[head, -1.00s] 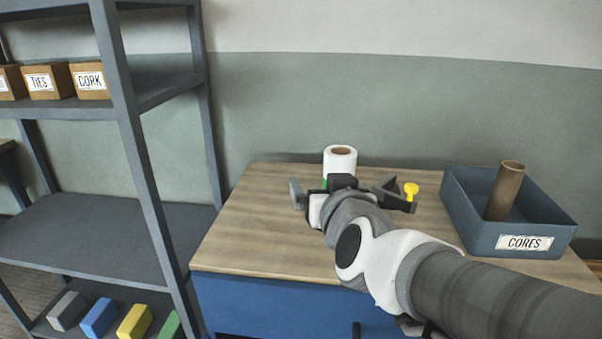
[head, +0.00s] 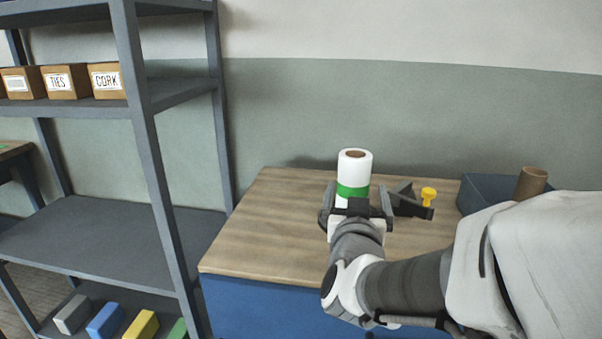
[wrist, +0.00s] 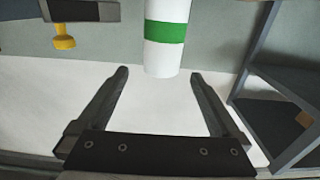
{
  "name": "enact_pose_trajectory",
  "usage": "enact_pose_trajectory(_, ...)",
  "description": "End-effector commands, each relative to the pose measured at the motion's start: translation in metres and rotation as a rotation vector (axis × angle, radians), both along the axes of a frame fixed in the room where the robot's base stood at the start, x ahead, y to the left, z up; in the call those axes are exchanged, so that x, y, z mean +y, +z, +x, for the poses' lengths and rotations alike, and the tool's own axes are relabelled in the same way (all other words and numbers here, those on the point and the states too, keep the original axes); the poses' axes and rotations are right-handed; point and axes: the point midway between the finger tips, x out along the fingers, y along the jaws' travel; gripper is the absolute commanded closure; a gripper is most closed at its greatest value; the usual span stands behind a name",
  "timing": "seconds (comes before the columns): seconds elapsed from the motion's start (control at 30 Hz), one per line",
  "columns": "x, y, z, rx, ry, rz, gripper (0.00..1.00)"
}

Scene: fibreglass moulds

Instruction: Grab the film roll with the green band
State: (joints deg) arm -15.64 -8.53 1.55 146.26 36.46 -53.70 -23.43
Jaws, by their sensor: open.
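The film roll (head: 354,165) is white with a green band and a brown core. It stands upright on the wooden worktop (head: 263,222). My gripper (head: 357,200) is at the near side of the roll and hides its lower part in the head view. In the wrist view the roll (wrist: 165,58) shows its green band ahead of the fingertips, slightly right of the middle between them. My gripper (wrist: 160,74) is open, with nothing between its fingers.
A dark holder (head: 403,203) with a yellow knob (head: 428,194) is just right of the roll. A blue bin (head: 480,188) with a brown tube (head: 530,182) stands farther right, partly behind my arm. A grey shelf (head: 165,180) rises at the left. The worktop's left part is clear.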

Motion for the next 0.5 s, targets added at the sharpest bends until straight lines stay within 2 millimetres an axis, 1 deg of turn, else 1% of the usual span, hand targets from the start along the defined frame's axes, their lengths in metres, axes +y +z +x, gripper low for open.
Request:
enact_pose_trajectory(0.03,-0.001,0.004,0.004,0.004,0.000,-0.002,0.00)
enact_pose_trajectory(0.5,-0.007,0.004,0.035,0.004,0.002,0.000,0.00)
